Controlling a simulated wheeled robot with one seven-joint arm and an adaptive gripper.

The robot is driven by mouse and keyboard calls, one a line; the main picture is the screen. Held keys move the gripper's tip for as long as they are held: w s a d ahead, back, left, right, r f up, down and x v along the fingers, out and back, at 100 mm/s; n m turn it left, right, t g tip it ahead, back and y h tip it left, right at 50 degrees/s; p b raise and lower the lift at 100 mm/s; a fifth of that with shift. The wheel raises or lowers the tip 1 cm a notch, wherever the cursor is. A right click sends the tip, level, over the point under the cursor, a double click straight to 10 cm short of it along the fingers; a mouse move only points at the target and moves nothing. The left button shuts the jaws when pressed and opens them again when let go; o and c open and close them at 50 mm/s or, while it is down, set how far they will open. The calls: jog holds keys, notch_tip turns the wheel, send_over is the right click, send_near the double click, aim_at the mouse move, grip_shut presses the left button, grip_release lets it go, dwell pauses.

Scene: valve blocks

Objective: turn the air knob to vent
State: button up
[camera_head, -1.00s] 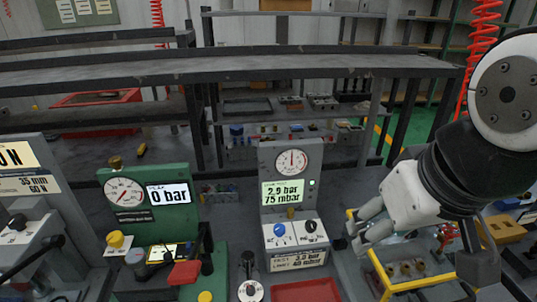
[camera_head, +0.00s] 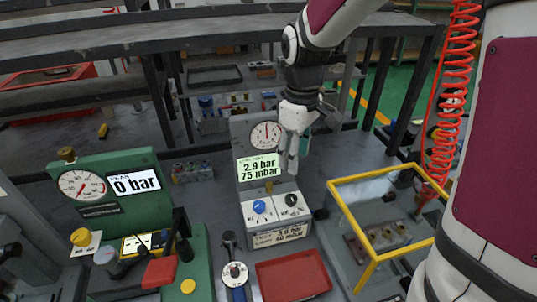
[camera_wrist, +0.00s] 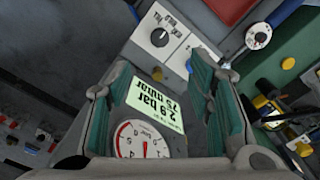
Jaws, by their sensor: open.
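A grey gauge block (camera_head: 244,135) carries a round dial (camera_head: 266,135), a lit display reading 2.9 bar and 75 mbar, and two knobs on a sloped white panel. The left knob is blue (camera_head: 259,207) and the right one black (camera_head: 291,200); I cannot read which is labelled air. My gripper (camera_head: 291,168) is open and empty, above and behind the black knob, beside the display. In the wrist view the black knob (camera_wrist: 159,37) shows clear beyond the fingers. The blue knob (camera_wrist: 190,66) is partly hidden by a finger there.
A green gauge block (camera_head: 110,215) reading 0 bar stands at left. A red tray (camera_head: 292,275) and a lever with a round white dial (camera_head: 235,272) lie in front. A yellow-framed box (camera_head: 345,185) is at right. A grey shelf (camera_head: 215,45) runs behind.

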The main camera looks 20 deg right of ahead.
aim_at(292, 198)
notch_tip(292, 198, down, 14)
jog(key=shift+w+f, duration=0.1)
dwell(0.5)
grip_shut()
